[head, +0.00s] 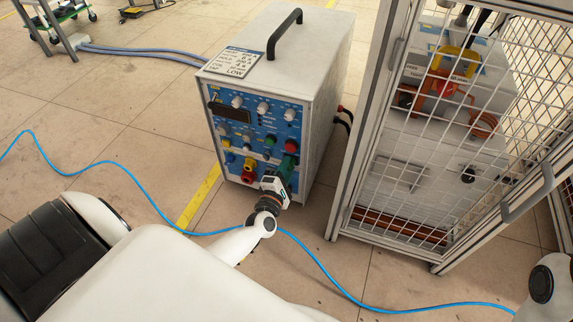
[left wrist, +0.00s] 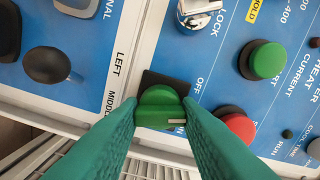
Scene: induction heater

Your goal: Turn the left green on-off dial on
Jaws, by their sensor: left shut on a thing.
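The green on-off dial (left wrist: 160,96) sits on a black square plate on the blue panel, with an OFF label (left wrist: 201,80) near it. A small white mark shows at the right end of its grip bar. My left gripper (left wrist: 161,116) has its two green fingers on either side of the dial's bar, shut on it. In the head view, my left gripper (head: 283,167) reaches the lower right of the front panel of the white heater box (head: 325,95). The gripper partly hides that corner. My right gripper is not in view.
A green button (left wrist: 264,60) and a red button (left wrist: 236,126) sit close to the dial. A mesh-doored cabinet (head: 338,190) stands right of the heater. A blue cable (head: 120,169) crosses the floor in front. Open floor lies to the left.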

